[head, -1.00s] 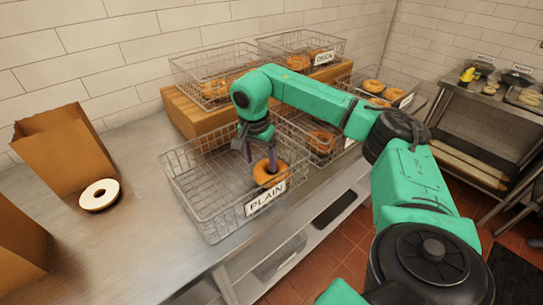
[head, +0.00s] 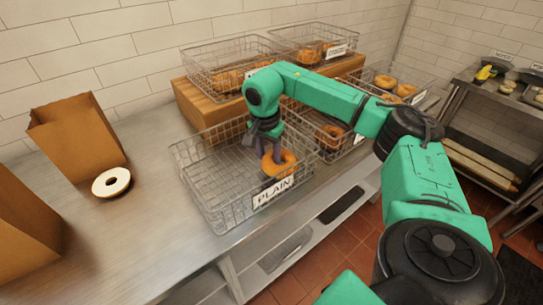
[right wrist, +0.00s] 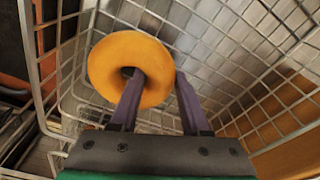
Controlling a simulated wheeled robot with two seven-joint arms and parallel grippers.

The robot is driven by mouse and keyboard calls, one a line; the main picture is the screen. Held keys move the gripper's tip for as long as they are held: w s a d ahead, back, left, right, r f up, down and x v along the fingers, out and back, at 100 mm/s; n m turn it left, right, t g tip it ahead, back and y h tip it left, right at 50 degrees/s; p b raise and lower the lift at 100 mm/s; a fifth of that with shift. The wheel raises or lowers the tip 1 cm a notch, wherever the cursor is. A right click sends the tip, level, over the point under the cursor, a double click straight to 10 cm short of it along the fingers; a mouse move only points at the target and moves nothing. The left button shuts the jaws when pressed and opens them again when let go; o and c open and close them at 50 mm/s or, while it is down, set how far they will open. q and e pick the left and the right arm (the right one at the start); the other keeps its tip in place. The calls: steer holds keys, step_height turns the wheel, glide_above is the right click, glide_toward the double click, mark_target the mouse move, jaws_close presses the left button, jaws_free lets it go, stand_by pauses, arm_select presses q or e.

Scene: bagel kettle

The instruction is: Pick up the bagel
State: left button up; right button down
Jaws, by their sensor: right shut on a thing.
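The golden bagel (head: 285,170) is in the wire basket labelled PLAIN (head: 192,190), at its right end just behind the label. My right gripper (head: 275,155) reaches down into the basket and is shut on the bagel's ring. In the right wrist view the bagel (right wrist: 106,68) shows with one finger in its hole and the other outside its right edge. The fingertips (right wrist: 158,72) are partly hidden by the ring. I cannot tell whether the bagel touches the basket floor. My left gripper is not in view.
Another bag (head: 20,235) stands at the left edge. More bagel baskets stand behind, on a wooden riser (head: 200,108), and to the right.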

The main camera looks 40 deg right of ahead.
step_height(320, 180, up, 10)
step_height(320, 180, up, 9)
steer(key=p, duration=0.4)
glide_above(269, 155)
steer(key=shift+s, duration=0.1)
steer(key=shift+f, duration=0.1)
